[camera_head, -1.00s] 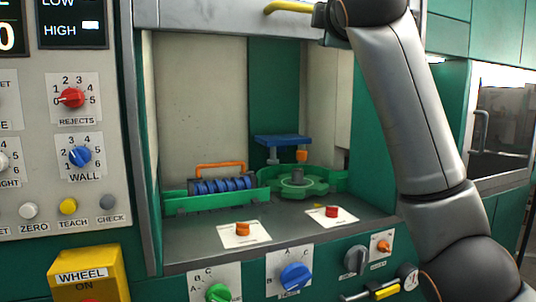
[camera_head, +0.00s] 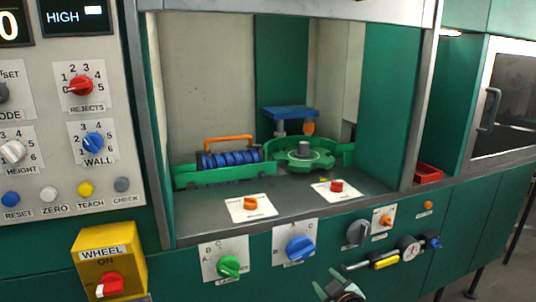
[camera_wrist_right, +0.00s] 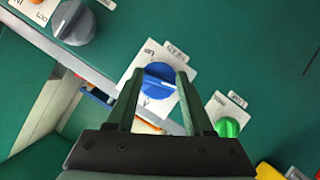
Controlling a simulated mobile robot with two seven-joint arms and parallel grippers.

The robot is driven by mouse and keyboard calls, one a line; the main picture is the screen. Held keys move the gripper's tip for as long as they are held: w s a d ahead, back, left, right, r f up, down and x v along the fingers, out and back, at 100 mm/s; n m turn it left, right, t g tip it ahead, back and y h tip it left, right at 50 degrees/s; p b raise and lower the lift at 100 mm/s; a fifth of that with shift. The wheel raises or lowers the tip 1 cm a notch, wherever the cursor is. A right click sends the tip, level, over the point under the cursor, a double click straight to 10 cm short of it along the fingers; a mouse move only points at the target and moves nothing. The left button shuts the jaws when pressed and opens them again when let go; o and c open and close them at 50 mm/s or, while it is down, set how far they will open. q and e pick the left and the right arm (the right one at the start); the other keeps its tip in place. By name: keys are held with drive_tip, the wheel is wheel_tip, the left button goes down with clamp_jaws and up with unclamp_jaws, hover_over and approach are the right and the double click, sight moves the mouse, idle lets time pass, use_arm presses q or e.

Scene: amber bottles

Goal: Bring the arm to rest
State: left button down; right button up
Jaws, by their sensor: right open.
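My right gripper (camera_head: 338,284) shows at the bottom edge of the head view, low in front of the green machine front, with most of its arm out of frame. In the right wrist view my right gripper (camera_wrist_right: 160,74) has its two dark green fingers apart and nothing between them. Beyond the fingers, a blue knob (camera_wrist_right: 154,80) on a white plate lies in line with the gap. The same blue knob (camera_head: 300,249) is above and left of the gripper in the head view. My left gripper is in neither view.
A green knob (camera_head: 228,267), a grey knob (camera_head: 359,232) and a gauge with a yellow-handled valve (camera_head: 386,262) stick out of the front near the gripper. A yellow wheel switch box (camera_head: 108,262) stands at left. The alcove holds a blue roller (camera_head: 233,158) and green turntable (camera_head: 303,154).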

drive_tip(key=s+f+m+g+p, duration=0.1)
drive_tip(key=s+f, duration=0.4)
drive_tip(key=s, duration=0.6)
drive_tip(key=s+d+f+m+g+p, duration=0.1)
drive_tip(key=s+f+m, duration=0.2)
drive_tip(key=s+f, duration=0.3)
drive_tip(key=s+d+f+m+g+p, duration=0.1)
drive_tip(key=s+f, duration=0.5)
drive_tip(key=s, duration=1)
drive_tip(key=shift+f+m+g, duration=0.2)
drive_tip(key=shift+m+g, duration=0.2)
drive_tip(key=shift+m, duration=0.3)
drive_tip(key=shift+d, duration=0.1)
